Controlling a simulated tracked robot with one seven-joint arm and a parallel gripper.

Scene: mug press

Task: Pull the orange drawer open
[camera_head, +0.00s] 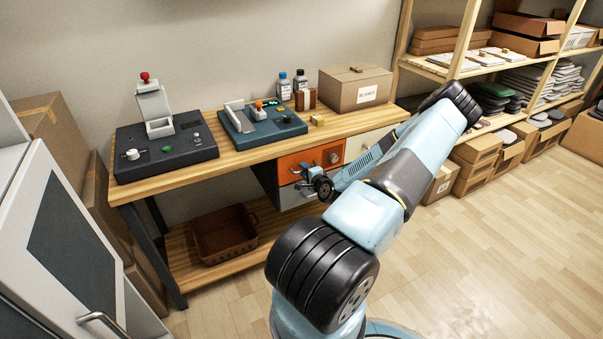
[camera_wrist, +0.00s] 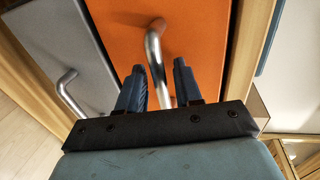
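The orange drawer (camera_head: 294,166) is under the tabletop, and its front looks flush with the cabinet. In the wrist view the orange front (camera_wrist: 200,40) fills the upper middle. Its curved metal handle (camera_wrist: 153,50) runs down between my two fingers. My gripper (camera_wrist: 160,75) is open, with a finger on each side of the handle and gaps showing. I cannot tell whether either finger touches it. In the head view my gripper (camera_head: 306,178) is in front of the drawers, and the handle is hard to make out there.
A grey drawer (camera_head: 288,198) lies below the orange one; its metal handle (camera_wrist: 68,92) shows in the wrist view. The wooden workbench (camera_head: 225,160) carries a dark press device (camera_head: 180,155), a blue device (camera_head: 262,126) and a cardboard box (camera_head: 350,92).

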